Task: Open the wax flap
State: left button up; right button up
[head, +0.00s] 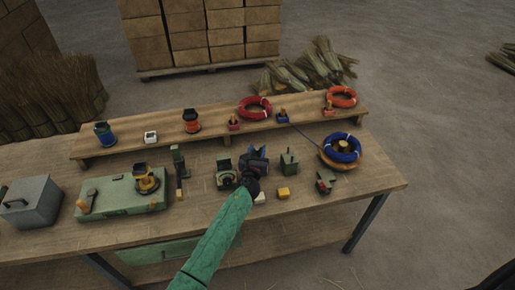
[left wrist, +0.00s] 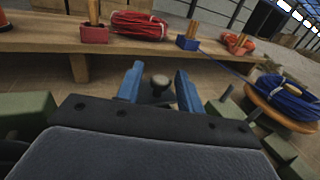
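My left gripper (head: 254,160) is above the middle of the workbench, its arm in a green sleeve. In the left wrist view its two blue fingers (left wrist: 158,90) are apart. A dark round knob (left wrist: 158,82) shows between or just beyond the fingers; I cannot tell whether they touch it. What the knob sits on is mostly hidden by the gripper. A small green device (head: 226,172) stands just left of the gripper and a green box with a post (head: 289,161) just right. I cannot make out the wax flap for certain. My right gripper is not in view.
A yellow block (head: 283,193) and a cream block (head: 259,198) lie near the front. A blue coil (head: 342,148) rests on a round wooden stand at right, with a dark line running to the raised shelf (head: 220,132). Red coil (head: 254,107) and orange coil (head: 342,97) are on the shelf.

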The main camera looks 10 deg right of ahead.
pick_arm(q)
jog(key=shift+w+d+r, duration=0.1)
jog(key=shift+w+r, duration=0.1)
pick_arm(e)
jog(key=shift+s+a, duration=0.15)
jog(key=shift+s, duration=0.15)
pick_arm(q)
jog(key=shift+w+f, duration=0.1)
grip_shut()
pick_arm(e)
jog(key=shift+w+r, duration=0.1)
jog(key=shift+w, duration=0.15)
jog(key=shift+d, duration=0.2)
